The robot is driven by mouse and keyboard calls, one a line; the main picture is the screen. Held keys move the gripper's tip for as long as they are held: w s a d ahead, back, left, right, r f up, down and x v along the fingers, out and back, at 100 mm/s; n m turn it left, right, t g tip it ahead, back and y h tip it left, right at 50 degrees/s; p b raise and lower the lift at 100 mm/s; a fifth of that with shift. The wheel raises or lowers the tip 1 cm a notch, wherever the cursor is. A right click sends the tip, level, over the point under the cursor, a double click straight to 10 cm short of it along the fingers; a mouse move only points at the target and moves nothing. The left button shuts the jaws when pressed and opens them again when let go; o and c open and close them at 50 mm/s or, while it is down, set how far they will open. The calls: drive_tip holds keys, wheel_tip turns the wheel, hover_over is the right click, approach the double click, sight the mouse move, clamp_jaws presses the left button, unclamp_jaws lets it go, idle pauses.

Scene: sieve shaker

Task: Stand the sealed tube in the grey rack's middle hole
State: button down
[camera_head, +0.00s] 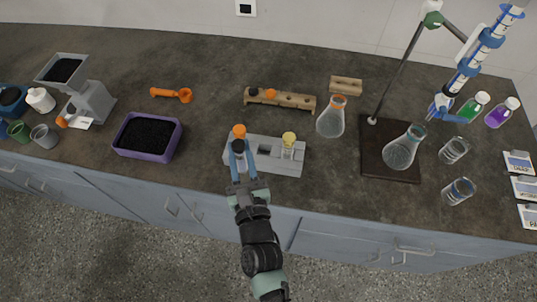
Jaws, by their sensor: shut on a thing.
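The grey rack (265,170) lies near the counter's front edge. My gripper (239,148) is over its left end, fingers shut around a tube with an orange cap (239,131). The cap shows above the fingers; the tube's lower part is hidden, so I cannot tell whether it is in the rack or above it. The rack's middle part shows a dark opening (265,149). A yellow-topped piece (289,139) stands at the rack's right side.
A wooden rack (296,101) with dark and orange pieces lies behind. A flask (330,122) stands to its right, and a stand with a dark base (374,169) is further right. A purple tray (147,151) of dark grains is left. Counter between tray and grey rack is clear.

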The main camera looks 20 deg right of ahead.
drive_tip(key=w+d+r+m+h+b, duration=0.1)
drive_tip(key=w+d+r, duration=0.1)
drive_tip(key=d, duration=0.2)
drive_tip(key=w+d+r+h+b, duration=0.1)
drive_tip(key=w+d+r, duration=0.1)
drive_tip(key=w+d, duration=0.15)
drive_tip(key=f+b, duration=0.6)
drive_tip(key=f, duration=0.1)
drive_tip(key=f+b, duration=0.3)
drive_tip(key=shift+s+d+f+b, duration=0.1)
drive_tip(key=shift+s+f+b, duration=0.2)
drive_tip(key=shift+s+b, duration=0.05)
drive_tip(key=shift+r, duration=0.15)
drive_tip(key=c, duration=0.7)
unclamp_jaws()
